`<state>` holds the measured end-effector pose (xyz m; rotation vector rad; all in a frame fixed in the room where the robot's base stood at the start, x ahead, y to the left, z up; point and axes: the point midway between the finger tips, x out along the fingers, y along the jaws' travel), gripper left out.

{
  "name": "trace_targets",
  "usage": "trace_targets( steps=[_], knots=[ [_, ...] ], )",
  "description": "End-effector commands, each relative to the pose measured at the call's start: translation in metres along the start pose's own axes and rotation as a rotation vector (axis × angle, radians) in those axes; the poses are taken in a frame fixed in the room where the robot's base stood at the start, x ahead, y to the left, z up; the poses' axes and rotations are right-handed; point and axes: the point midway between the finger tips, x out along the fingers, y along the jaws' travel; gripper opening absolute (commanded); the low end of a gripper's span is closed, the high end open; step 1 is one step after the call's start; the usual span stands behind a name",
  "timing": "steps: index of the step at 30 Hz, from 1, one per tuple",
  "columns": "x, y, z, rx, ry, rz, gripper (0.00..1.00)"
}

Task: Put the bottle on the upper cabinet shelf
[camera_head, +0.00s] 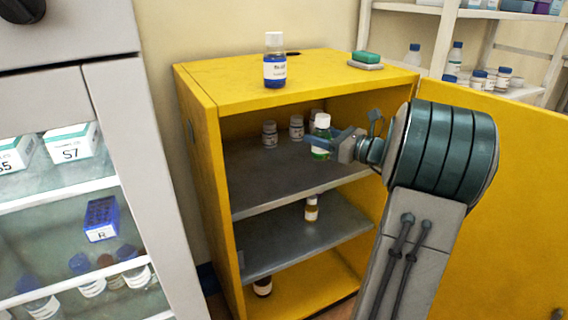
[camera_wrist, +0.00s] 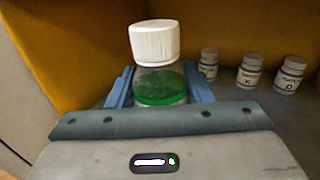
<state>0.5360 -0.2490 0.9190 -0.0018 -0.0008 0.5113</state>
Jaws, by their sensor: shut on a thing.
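A clear bottle with a white cap and green contents (camera_head: 321,137) is between the blue fingers of my gripper (camera_head: 328,141). In the wrist view the bottle (camera_wrist: 160,85) stands upright between both fingers, and my gripper (camera_wrist: 160,92) is shut on it. The yellow cabinet (camera_head: 208,150) is open. The bottle is inside the cabinet opening, over the grey upper shelf (camera_head: 270,185). Whether its base touches the shelf cannot be told, as the fingers and gripper body hide its lower part.
Several small white-capped jars stand farther back on the upper shelf, including one jar (camera_head: 269,134). An amber bottle (camera_head: 311,209) stands on the lower shelf. A blue-liquid bottle (camera_head: 274,62) stands on the cabinet top. The open yellow door (camera_head: 510,190) is at right.

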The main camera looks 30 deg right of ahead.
Motion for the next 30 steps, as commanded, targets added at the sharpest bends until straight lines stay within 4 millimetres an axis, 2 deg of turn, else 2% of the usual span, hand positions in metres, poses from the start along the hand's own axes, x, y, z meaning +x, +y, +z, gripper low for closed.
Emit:
trace_targets(
  steps=[2,5,12,18,25,30],
  knots=[
    [0.001,0.000,-0.001,0.000,-0.001,-0.004,0.18],
    [0.013,0.001,-0.009,0.002,-0.001,-0.005,0.18],
    [0.067,0.007,-0.044,0.004,-0.001,-0.004,0.18],
    [0.103,0.010,-0.063,0.002,-0.001,-0.004,0.18],
    [0.113,0.011,-0.074,0.002,-0.001,-0.006,0.18],
    [0.113,0.012,-0.100,0.003,0.000,-0.005,0.18]
  ],
)
